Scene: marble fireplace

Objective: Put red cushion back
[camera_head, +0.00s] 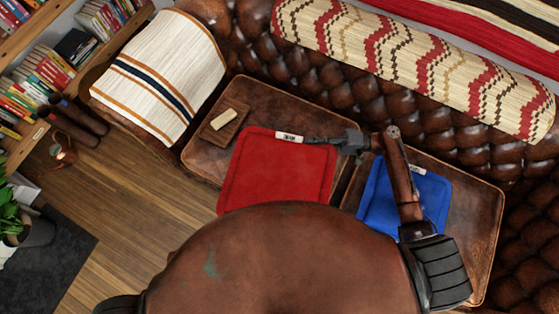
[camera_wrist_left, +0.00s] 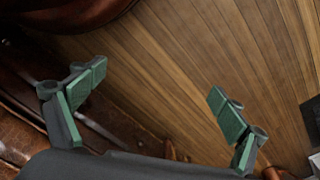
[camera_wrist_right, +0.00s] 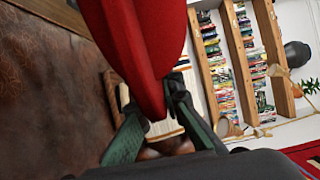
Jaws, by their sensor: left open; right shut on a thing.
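The red cushion (camera_head: 278,178) lies flat-looking over the brown leather sofa seat (camera_head: 262,97) in the head view, with a white tag at its top edge. My right gripper (camera_head: 312,140) reaches it from the right and is shut on that edge near the tag. In the right wrist view the red cushion (camera_wrist_right: 150,40) is edge-on between the fingers (camera_wrist_right: 150,95). I cannot tell whether it touches the seat. My left gripper (camera_wrist_left: 156,88) is open and empty above the wooden floor in the left wrist view; the head view does not show it.
A blue cushion (camera_head: 377,205) lies on the right seat, partly behind my right arm. A small wooden tray (camera_head: 213,137) with a pale block (camera_head: 224,119) is on the left seat. A striped throw (camera_head: 170,75) covers the left armrest. Bookshelves (camera_head: 60,65) stand at the left.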

